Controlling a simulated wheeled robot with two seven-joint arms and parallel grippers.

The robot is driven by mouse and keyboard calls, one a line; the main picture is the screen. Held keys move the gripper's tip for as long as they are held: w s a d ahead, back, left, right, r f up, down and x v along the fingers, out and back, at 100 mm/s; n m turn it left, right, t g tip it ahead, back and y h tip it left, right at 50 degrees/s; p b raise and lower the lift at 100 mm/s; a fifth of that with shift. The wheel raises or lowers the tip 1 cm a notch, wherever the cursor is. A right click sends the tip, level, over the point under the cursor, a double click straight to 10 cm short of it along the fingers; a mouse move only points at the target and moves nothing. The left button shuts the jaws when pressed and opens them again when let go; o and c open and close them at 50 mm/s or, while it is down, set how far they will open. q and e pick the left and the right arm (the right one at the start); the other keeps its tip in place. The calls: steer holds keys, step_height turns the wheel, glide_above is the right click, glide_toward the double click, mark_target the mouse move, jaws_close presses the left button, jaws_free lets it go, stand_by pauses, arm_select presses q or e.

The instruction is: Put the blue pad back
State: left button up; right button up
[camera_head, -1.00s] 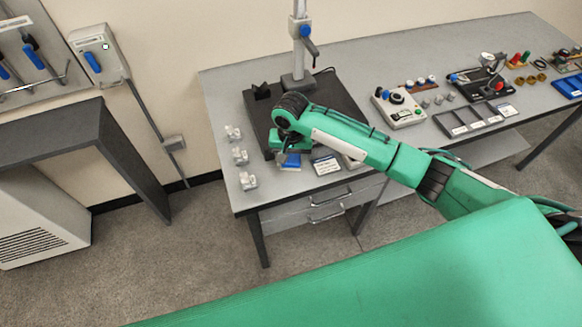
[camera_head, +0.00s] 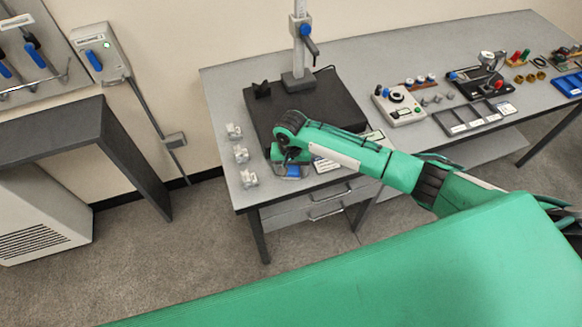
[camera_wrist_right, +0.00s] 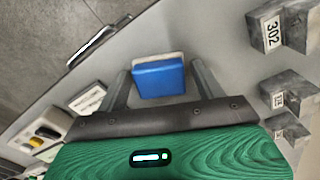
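The blue pad (camera_wrist_right: 159,78) has a pale edge along its far side and lies on the grey table. In the right wrist view it sits between the two fingers of my right gripper (camera_wrist_right: 161,82), with gaps on both sides. The fingers are spread and do not appear to grip it. In the head view my right gripper (camera_head: 289,160) points down near the table's front edge, and the blue pad (camera_head: 293,171) shows partly beneath it. The wrist and fingers hide the rest. My left gripper is not in view.
Several small grey blocks (camera_head: 240,155) line the table's left end; numbered ones (camera_wrist_right: 287,90) show close by in the wrist view. A black plate (camera_head: 343,103) with a measuring column (camera_head: 299,50) stands behind the gripper. A control box (camera_head: 399,107) is to the right.

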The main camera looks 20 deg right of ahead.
mark_target(291, 169)
steer(key=shift+o, duration=0.2)
steer(key=shift+r, duration=0.1)
step_height(291, 169, up, 12)
steer(key=b, duration=0.3)
stand_by(0.5)
